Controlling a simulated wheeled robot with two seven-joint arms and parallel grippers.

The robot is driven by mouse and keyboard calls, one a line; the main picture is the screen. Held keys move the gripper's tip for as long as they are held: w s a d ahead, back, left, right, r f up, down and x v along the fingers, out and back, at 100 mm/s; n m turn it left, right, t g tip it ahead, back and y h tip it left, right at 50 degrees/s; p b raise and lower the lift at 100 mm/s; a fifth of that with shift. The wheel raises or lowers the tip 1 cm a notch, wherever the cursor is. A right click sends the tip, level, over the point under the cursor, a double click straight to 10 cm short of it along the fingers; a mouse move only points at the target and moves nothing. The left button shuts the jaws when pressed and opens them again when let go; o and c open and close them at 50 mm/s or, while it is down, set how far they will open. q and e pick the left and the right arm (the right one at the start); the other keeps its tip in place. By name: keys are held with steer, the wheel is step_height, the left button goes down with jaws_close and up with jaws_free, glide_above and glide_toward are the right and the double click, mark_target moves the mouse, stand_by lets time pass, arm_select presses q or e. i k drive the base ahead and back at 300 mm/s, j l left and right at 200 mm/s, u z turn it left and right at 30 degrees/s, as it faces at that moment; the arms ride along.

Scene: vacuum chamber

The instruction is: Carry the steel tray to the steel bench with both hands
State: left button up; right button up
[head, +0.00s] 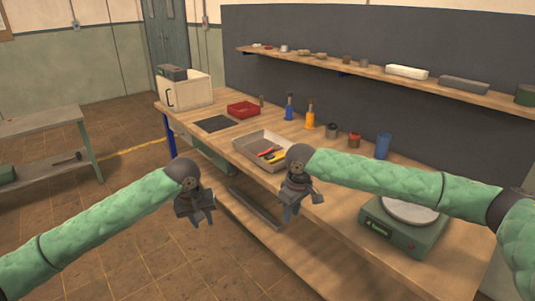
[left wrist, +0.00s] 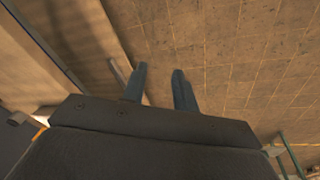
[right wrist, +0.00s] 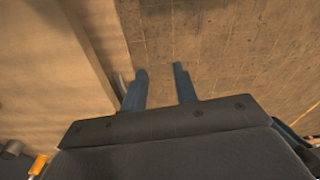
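The tray (head: 250,158), a shallow pale grey-beige one holding red- and yellow-handled tools, rests near the front edge of the wooden workbench in the head view. A grey bench (head: 38,122) with a lower shelf stands apart at the far left; it looks like the steel bench. My left gripper (head: 200,212) is open and empty, in front of the workbench, left of and nearer than the tray. My right gripper (head: 297,205) is open and empty, nearer than the tray and just right of it in the picture. Both wrist views show floor between spread fingers.
The wooden workbench (head: 330,205) carries a red bin (head: 243,109), a dark flat plate (head: 214,124), blue and yellow bottles, a blue cup (head: 383,146) and a green scale (head: 400,230). A wall shelf (head: 350,68) runs behind. Tiled floor (head: 130,200) is clear between the benches.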

mark_target(25, 123)
steer(key=i+l, duration=0.15)
steer(key=i, duration=0.35)
steer(key=i+l, duration=0.15)
steer(key=i, duration=0.35)
steer(key=i+l, duration=0.1)
steer(key=i, duration=0.35)
steer(key=i+l, duration=0.15)
steer(key=i, duration=0.35)
